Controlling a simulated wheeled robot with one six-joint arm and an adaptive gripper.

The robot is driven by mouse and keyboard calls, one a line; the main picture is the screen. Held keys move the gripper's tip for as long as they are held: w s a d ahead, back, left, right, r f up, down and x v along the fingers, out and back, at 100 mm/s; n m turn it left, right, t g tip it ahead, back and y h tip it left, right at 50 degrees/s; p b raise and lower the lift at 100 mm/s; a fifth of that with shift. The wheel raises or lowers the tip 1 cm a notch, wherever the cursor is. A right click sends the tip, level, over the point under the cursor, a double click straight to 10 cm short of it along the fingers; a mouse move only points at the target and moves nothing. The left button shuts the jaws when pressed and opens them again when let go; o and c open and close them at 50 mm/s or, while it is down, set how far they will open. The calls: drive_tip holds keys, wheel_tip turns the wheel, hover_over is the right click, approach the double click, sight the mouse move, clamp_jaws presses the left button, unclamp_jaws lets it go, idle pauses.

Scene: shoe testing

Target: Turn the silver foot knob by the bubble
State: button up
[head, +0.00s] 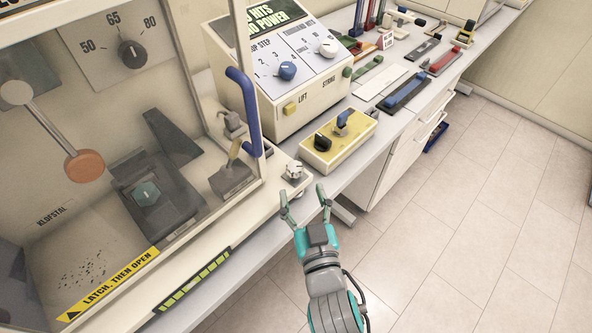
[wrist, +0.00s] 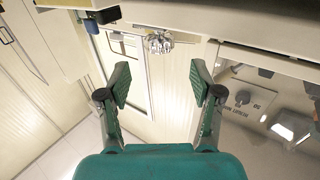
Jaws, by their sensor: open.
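The silver foot knob (head: 294,171) sits at the front right corner of the cabinet's base. It shows fluted and metallic in the wrist view (wrist: 158,43), above the gap between my fingers. My gripper (head: 304,200) is open and empty just in front of the knob, with its fingertips pointing toward it. In the wrist view my two fingers (wrist: 158,85) are spread wide, and the knob lies beyond their tips, roughly centred. I cannot make out a bubble in either view.
The clear-fronted cabinet with a blue handle (head: 244,110) stands to the left of the knob. A yellow switch box (head: 345,150) lies close to its right. A green striped strip (head: 196,280) runs along the cabinet's front base. Open floor (head: 470,250) is at the right.

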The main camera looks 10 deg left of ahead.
sight(301, 173)
drive_tip(key=x, duration=0.6)
drive_tip(key=shift+w+a, duration=0.1)
drive_tip(key=shift+w, duration=0.2)
drive_tip(key=c, duration=1.1)
drive_tip(key=shift+c, duration=0.2)
drive_tip(key=shift+w+n+g+y, duration=0.1)
drive_tip(key=shift+n+g+y, duration=0.5)
drive_tip(key=shift+y, duration=0.6)
drive_tip(key=shift+d+n+g+y, duration=0.25)
drive_tip(key=shift+n+g+y, duration=0.25)
drive_tip(key=shift+n+y, duration=0.55)
drive_tip(key=shift+w+n+g+y, duration=0.1)
drive_tip(key=shift+n+g+y, duration=0.45)
drive_tip(key=shift+y, duration=0.1)
drive_tip(key=shift+n+g+y, duration=0.7)
drive_tip(key=shift+g+y, duration=0.15)
drive_tip(key=shift+y, duration=0.05)
